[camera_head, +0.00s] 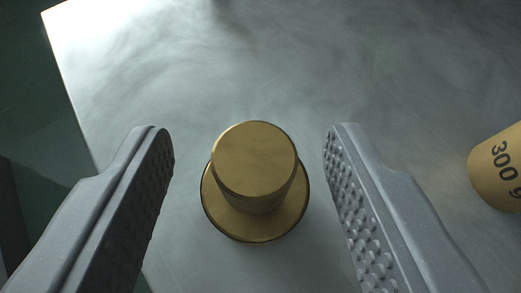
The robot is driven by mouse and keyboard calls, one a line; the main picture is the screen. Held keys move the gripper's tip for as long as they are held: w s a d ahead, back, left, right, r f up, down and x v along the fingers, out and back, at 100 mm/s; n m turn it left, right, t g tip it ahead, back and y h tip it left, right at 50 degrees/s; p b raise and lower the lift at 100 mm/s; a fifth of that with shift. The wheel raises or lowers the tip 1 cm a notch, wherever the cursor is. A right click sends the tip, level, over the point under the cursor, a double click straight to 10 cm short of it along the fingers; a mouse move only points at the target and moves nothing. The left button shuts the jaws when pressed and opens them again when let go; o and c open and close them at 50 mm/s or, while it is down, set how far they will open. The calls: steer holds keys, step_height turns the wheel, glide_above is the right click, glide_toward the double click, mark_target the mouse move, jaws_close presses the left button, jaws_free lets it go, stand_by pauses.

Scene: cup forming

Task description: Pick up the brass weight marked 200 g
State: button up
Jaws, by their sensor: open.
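A brass weight (254,160) with a round knob on a wider round base stands upright on the grey surface in the middle of the view. No marking shows on it from this angle, so I cannot tell whether it is the 200 g one. My gripper (248,140) is open, with one textured finger on each side of the weight. Gaps show between both fingers and the brass, and nothing is held.
Another brass weight marked 300 g (499,168) is at the right edge, partly cut off, outside the right finger. The grey tabletop (330,65) is clear behind the middle weight. Its left edge (68,98) drops to a dark area. A dark shape shows at the top edge.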

mark_target(254, 136)
steer(key=shift+w+f, duration=0.5)
steer(key=shift+w, duration=0.05)
steer(key=shift+b+x, duration=0.3)
steer(key=shift+x, duration=0.7)
steer(key=shift+w+r, duration=0.1)
steer(key=shift+c, duration=0.3)
jaws_close()
steer(key=shift+r+p, duration=0.75)
steer(key=shift+r, duration=1.15)
steer(key=s+a+r+p, duration=0.1)
steer(key=s+p, duration=0.1)
steer(key=s, duration=1.4)
steer(key=shift+a, duration=0.4)
